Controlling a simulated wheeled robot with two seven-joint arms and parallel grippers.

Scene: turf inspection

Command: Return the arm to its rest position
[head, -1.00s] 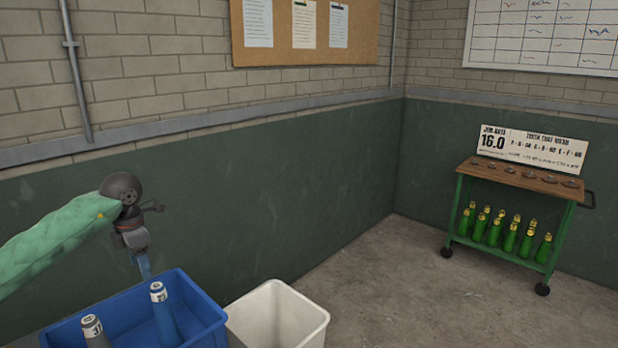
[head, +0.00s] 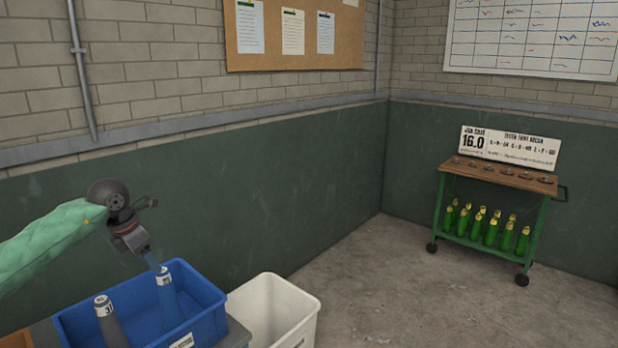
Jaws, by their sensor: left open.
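My left arm comes in from the left in a light green sleeve. My left gripper (head: 152,262) is open, pointing down over the back of a blue bin (head: 205,325). Its bluish fingers end close to the top of a blue tube (head: 168,300) standing in the bin; I cannot tell whether they touch it. A grey tube (head: 112,325) with a pale labelled top leans in the left part of the bin, apart from the gripper. My right gripper is out of view.
A white bin (head: 308,325) stands right of the blue bin. A green-framed cart (head: 500,178) with several green bottles and a sign stands at the far right. The green wall (head: 250,200) runs behind the arm. The floor (head: 390,280) between bins and cart is clear.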

